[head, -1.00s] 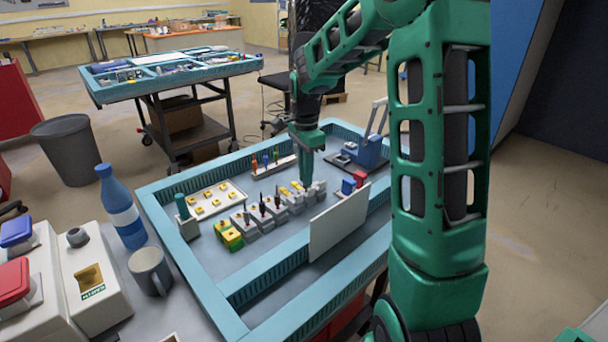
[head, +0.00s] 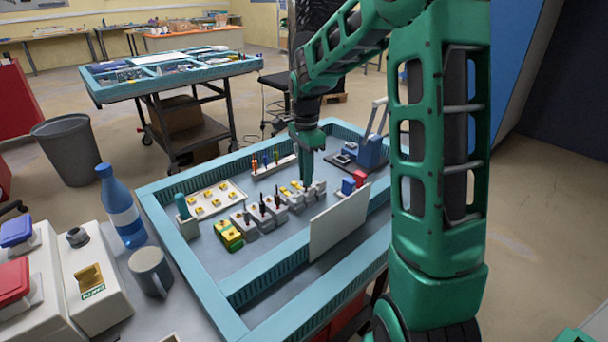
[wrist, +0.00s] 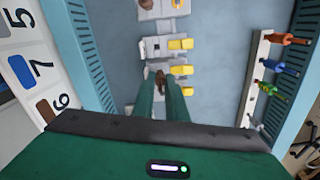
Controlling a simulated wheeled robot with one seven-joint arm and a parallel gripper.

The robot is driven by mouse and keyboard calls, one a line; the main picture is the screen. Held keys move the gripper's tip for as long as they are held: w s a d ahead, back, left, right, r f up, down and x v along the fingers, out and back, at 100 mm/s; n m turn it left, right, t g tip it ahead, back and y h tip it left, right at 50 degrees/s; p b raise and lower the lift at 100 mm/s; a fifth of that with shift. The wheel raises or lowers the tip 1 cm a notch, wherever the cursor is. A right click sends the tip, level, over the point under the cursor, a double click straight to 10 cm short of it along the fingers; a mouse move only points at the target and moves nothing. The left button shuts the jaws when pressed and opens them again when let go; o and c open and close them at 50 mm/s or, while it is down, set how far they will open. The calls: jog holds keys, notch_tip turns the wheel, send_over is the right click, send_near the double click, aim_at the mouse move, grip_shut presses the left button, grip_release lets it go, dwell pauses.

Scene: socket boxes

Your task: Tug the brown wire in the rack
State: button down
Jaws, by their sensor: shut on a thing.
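My gripper (wrist: 160,90) points down over the row of grey terminal blocks (wrist: 152,47) with yellow levers (wrist: 181,44). Its green fingers are shut on the brown wire (wrist: 159,77), whose small brown end shows at the fingertips. The fingers hide the rest of the wire and the block under it, so I cannot tell how deep it sits. In the head view my gripper (head: 308,180) is at the far right part of the block row (head: 265,215), and the wire is too small to make out.
A white strip (wrist: 250,75) holds several coloured wires beside the row. A white card (head: 338,222) with numbers and colour patches stands upright on the other side. A blue-and-grey press (head: 368,150) stands behind. A white tray (head: 235,200) holds yellow pieces. Teal rims edge the bench.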

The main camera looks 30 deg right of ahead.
jog(key=shift+f, duration=0.1)
jog(key=c, duration=1.3)
grip_release()
jog(key=shift+r, duration=3.75)
